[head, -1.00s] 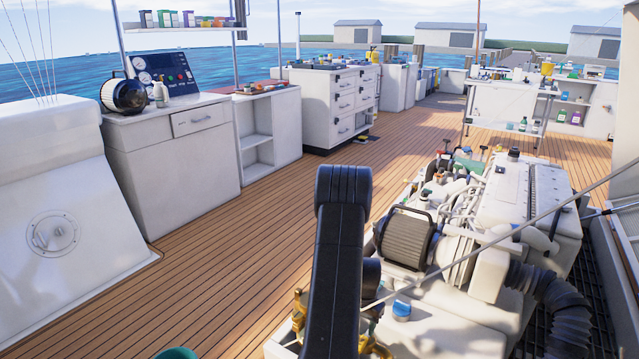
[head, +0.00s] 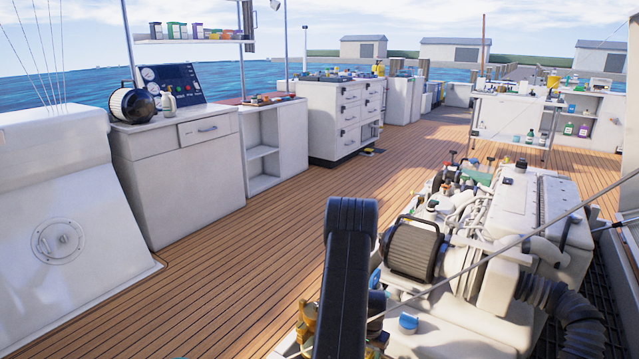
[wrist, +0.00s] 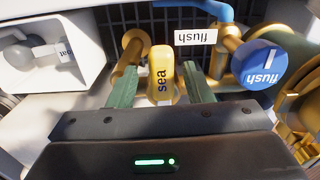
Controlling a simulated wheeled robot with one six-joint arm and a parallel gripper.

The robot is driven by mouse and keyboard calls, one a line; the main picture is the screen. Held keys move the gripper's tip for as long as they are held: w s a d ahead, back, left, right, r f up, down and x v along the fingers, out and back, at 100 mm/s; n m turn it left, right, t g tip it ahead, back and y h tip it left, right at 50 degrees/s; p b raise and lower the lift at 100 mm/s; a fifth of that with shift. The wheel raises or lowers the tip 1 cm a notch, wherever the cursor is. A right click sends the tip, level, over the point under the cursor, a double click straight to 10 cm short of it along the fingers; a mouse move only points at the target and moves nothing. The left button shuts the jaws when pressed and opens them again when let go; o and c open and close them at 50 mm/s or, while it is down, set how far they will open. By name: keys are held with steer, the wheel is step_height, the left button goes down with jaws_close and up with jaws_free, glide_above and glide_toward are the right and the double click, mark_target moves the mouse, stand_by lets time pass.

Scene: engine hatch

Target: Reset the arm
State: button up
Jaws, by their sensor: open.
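My gripper (wrist: 160,92) is open in the wrist view, with its two green fingers apart. A yellow handle (wrist: 161,70) marked "sea" shows between and just beyond the fingers. I cannot tell whether the fingers touch it. A blue round knob (wrist: 262,65) marked "flush" is to the right, with a white "flush" tag (wrist: 196,37) near it. In the head view my dark arm reaches down in front of the engine (head: 470,270), and my gripper is hidden behind it.
Brass pipes and a blue lever (wrist: 210,9) crowd close around the gripper. A white box with a tagged knob (wrist: 45,55) is at the left. The engine has a round black-framed filter (head: 411,247) and a ribbed black hose (head: 565,300). Open wooden deck (head: 240,260) lies left of the arm.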

steer(key=shift+w+a+m, duration=0.1)
steer(key=shift+a+m, duration=0.05)
steer(key=shift+m, duration=0.15)
step_height(320, 180, up, 14)
steer(key=f+p, duration=0.1)
steer(key=p, duration=0.3)
steer(key=f+b, duration=0.4)
steer(key=f, duration=0.9)
steer(key=shift+d, duration=0.2)
steer(key=shift+s+d+n, duration=0.25)
steer(key=shift+d+n, duration=0.05)
steer(key=shift+n, duration=0.7)
